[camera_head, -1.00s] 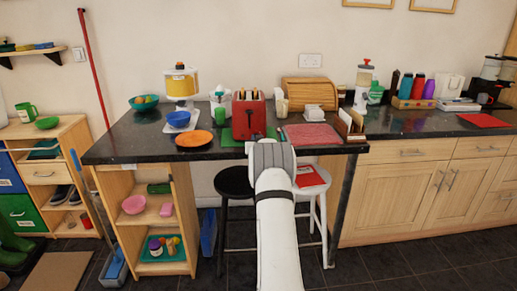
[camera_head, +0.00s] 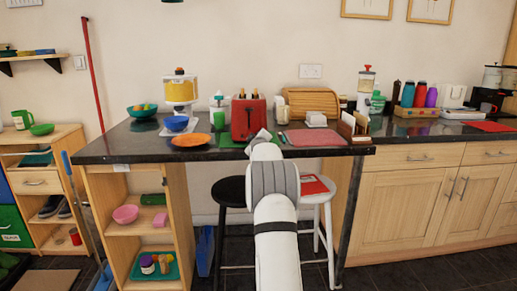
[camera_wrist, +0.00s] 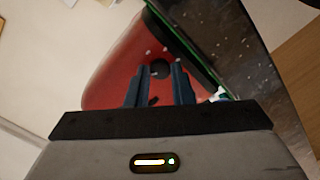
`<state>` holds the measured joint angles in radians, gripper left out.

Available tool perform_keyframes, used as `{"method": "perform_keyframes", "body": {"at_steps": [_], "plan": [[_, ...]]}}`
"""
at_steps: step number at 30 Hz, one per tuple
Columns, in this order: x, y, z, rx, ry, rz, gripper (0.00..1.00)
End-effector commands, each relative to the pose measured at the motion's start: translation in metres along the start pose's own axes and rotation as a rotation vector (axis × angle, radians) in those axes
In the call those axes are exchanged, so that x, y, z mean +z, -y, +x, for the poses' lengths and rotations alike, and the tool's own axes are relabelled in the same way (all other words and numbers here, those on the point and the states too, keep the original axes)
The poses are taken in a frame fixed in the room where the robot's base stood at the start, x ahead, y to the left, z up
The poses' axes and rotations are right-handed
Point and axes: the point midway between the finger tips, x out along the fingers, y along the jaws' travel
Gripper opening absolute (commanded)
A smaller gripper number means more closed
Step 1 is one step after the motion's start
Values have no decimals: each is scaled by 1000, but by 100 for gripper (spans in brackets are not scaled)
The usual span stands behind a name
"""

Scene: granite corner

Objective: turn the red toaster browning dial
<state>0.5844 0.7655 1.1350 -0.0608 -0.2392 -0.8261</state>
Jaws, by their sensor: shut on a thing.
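The red toaster (camera_head: 243,120) stands on a green mat on the dark granite counter, with toast showing in its top. In the wrist view the red toaster face (camera_wrist: 108,88) fills the middle, tilted in the picture. A small dark round dial (camera_wrist: 160,69) sits on that face, between my fingertips. My gripper (camera_wrist: 159,73) is shut on the dial, one blue-grey finger on each side. In the head view my gripper (camera_head: 262,136) is at the toaster's lower right front, and the dial cannot be made out there.
A pink mat (camera_head: 314,138) and a wooden bread box (camera_head: 311,101) are to the right. Black and white stools (camera_head: 231,192) stand under the counter's front edge.

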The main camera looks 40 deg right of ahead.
Motion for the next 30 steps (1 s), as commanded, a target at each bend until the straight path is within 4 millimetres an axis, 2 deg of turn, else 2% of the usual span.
{"method": "perform_keyframes", "body": {"at_steps": [1,15,30], "plan": [[1,8,1,-5,3,-38,0],[-1,4,0,-3,27,-317,0],[0,4,0,-1,32,-369,0]]}}
